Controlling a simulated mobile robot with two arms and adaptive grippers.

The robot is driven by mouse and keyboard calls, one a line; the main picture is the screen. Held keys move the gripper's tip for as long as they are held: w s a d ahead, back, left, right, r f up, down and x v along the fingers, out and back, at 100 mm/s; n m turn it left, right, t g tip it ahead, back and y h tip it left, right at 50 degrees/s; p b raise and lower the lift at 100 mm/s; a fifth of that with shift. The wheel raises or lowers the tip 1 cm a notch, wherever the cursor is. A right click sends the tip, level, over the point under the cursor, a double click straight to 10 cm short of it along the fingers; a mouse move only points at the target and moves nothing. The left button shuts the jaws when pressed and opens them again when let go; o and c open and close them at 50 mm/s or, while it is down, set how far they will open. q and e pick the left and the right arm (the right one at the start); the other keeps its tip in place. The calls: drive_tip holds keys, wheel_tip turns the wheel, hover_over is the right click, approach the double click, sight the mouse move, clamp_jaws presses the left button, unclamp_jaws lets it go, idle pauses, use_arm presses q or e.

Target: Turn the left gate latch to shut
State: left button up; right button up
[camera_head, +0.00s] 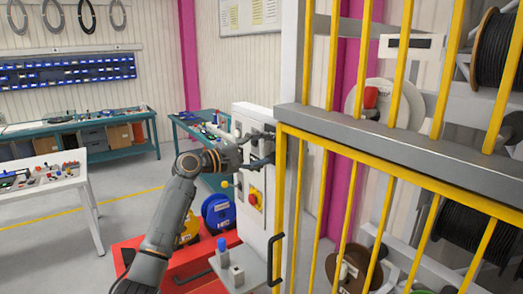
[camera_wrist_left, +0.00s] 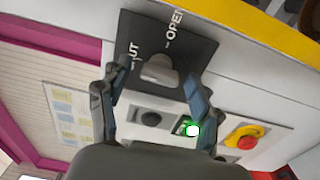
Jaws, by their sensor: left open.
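The gate latch is a grey knob (camera_wrist_left: 158,70) on a dark plate (camera_wrist_left: 192,42) lettered OPEN and, partly covered by a finger, SHUT. I cannot tell exactly which word the knob points to. My left gripper (camera_wrist_left: 150,84) is open, with one finger on each side of the knob. Whether the fingers touch it is unclear. In the head view my left gripper (camera_head: 262,150) is at the upper part of the white control post (camera_head: 252,118), beside the yellow-barred gate (camera_head: 300,190), and mostly hides the latch. My right gripper is not in view.
Below the latch sit a dark switch (camera_wrist_left: 151,118), a lit green button (camera_wrist_left: 192,129) and a red stop button (camera_wrist_left: 244,137). A black gate handle (camera_head: 276,258) is lower down. Cable reels (camera_head: 384,103) stand behind the bars. A red cart top (camera_head: 190,262) lies under my arm.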

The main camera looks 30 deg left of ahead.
use_arm(q)
drive_tip(key=v, duration=1.2)
